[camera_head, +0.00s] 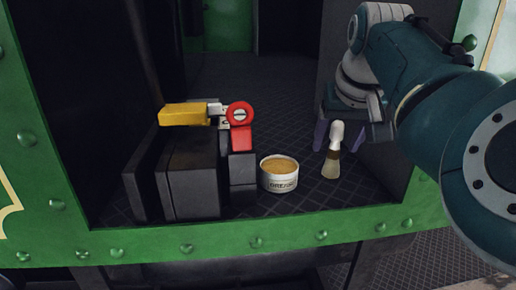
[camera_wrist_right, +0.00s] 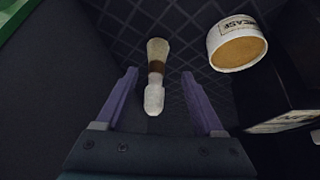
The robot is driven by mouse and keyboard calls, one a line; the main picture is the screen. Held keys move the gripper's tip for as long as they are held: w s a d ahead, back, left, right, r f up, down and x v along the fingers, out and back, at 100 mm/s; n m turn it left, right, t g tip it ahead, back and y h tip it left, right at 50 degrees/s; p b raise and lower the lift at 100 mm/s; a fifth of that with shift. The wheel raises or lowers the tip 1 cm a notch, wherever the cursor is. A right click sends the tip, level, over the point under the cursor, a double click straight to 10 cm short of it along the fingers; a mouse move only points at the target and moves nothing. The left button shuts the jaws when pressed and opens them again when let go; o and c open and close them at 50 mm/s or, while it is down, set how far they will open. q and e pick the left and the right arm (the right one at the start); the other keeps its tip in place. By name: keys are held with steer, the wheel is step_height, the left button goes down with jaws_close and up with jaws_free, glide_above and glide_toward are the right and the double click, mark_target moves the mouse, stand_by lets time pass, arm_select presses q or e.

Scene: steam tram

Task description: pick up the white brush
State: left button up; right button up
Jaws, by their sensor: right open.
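The white brush (camera_head: 335,152) has a white handle, a brown band and pale bristles. In the head view it is by the front right of the tram's dark patterned floor, with its handle up and its bristles down. My right gripper (camera_head: 338,138) is just behind and around the handle, with purple fingers apart. In the right wrist view the brush (camera_wrist_right: 156,75) shows between the two open fingers (camera_wrist_right: 159,80) of my right gripper, its handle end toward the palm. I see clear gaps on both sides. My left gripper is not in view.
A white tin labelled grease (camera_head: 280,182) stands left of the brush; it also shows in the right wrist view (camera_wrist_right: 228,55). A dark block with a yellow handle (camera_head: 185,114) and a red part (camera_head: 241,125) is further left. A green riveted rim (camera_head: 220,245) runs along the front.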

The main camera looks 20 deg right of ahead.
mark_target(336, 149)
steer(key=shift+d+b+x, duration=0.15)
steer(key=shift+b+x, duration=0.4)
steer(key=shift+x, duration=0.8)
steer(key=shift+d+b+x, duration=0.1)
steer(key=shift+b+x, duration=0.45)
steer(key=shift+x, duration=0.75)
steer(key=shift+r, duration=0.1)
jaws_close()
